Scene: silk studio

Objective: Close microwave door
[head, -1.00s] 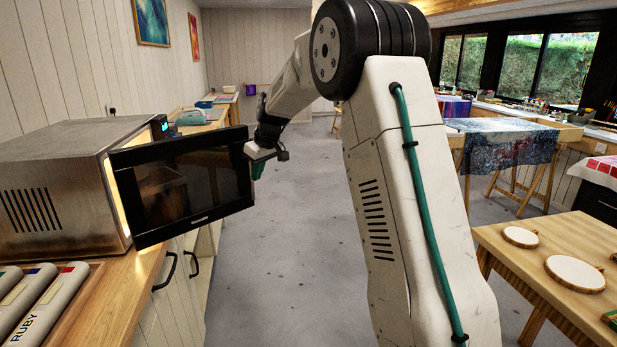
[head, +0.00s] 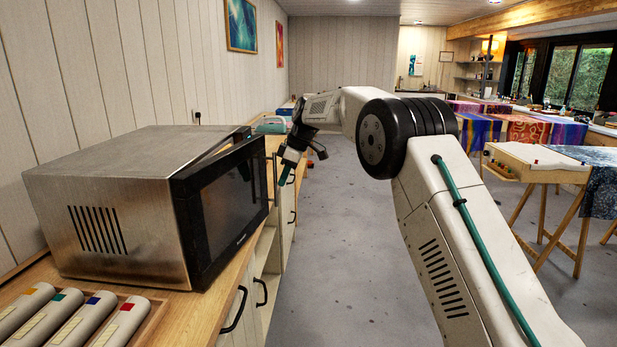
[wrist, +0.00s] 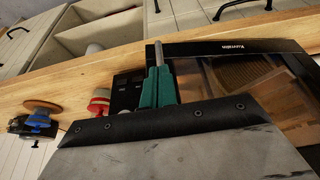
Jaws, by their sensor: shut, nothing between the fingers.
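The microwave (head: 110,200) is a brushed-steel box on the wooden counter at the left of the head view. Its black door (head: 228,205) stands almost against the front, with a narrow wedge-shaped gap along the top toward the far end. My gripper (head: 284,176) has teal fingers and is at the far end of the door, in front of it. In the wrist view my gripper's teal fingers (wrist: 157,84) are together and empty, over the edge of the door (wrist: 230,48). I cannot tell whether they touch it.
Several labelled tubes (head: 75,320) lie in a wooden tray before the microwave. The cabinets (head: 262,270) below have black handles. A trestle table (head: 535,165) stands at the right. The grey floor (head: 340,250) between is clear. Small spools (wrist: 40,117) show in the wrist view.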

